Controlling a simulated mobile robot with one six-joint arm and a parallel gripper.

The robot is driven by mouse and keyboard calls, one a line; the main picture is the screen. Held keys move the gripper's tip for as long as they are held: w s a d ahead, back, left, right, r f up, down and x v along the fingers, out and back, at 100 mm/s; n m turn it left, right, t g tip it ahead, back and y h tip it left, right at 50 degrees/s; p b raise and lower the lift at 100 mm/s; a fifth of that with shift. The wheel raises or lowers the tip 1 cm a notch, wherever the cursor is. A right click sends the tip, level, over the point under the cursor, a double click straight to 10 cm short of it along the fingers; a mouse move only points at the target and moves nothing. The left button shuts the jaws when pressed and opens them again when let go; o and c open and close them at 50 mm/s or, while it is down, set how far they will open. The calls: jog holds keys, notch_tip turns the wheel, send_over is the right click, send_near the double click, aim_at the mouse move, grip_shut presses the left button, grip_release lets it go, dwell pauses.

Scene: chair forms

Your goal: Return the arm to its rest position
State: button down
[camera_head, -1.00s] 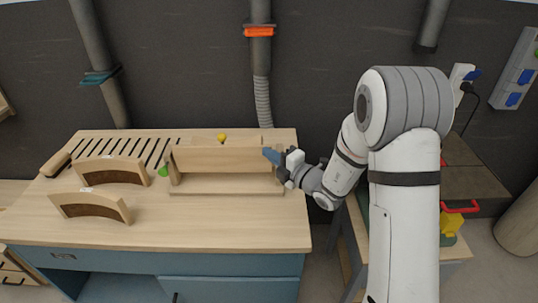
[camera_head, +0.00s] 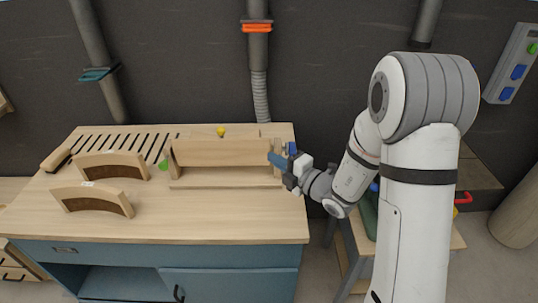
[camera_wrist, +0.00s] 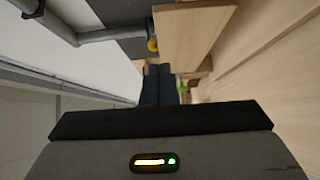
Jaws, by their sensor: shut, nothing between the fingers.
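My gripper (camera_head: 276,160) is at the right end of the wooden fixture (camera_head: 222,153) on the workbench. Its blue fingers are shut and hold nothing. In the wrist view the dark fingers (camera_wrist: 158,84) lie side by side, close to a wooden board's edge (camera_wrist: 190,30). I cannot tell whether they touch the fixture. My white and grey arm reaches in from the right of the head view.
The workbench (camera_head: 190,225) carries two curved wooden pieces (camera_head: 112,166) (camera_head: 92,200) at left. A green knob (camera_head: 164,165) and a yellow knob (camera_head: 221,132) are by the fixture. A side table (camera_head: 350,245) stands at right. The bench front is clear.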

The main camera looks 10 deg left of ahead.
jog(key=b+v, duration=0.1)
jog(key=v, duration=0.6)
jog(key=shift+d, duration=0.15)
jog(key=s+a+r+n+g+h, duration=0.1)
jog(key=s+n+g, duration=0.4)
jog(key=s+n, duration=0.45)
jog(key=s+a+r+n+g+h, duration=0.15)
jog(key=s+n+g, duration=0.45)
jog(key=n, duration=0.7)
jog(key=s+d+r+n+t+h, duration=0.1)
jog(key=s+d+n+h, duration=0.1)
jog(key=d+n+h, duration=0.4)
jog(key=s+d+r+n+t+h, duration=0.2)
jog(key=d+n+h, duration=0.3)
jog(key=d+n, duration=0.6)
jog(key=n, duration=0.4)
jog(key=shift+s+d+h, duration=0.2)
jog(key=shift+s+h, duration=0.15)
jog(key=shift+s, duration=0.05)
jog(key=shift+a, duration=0.1)
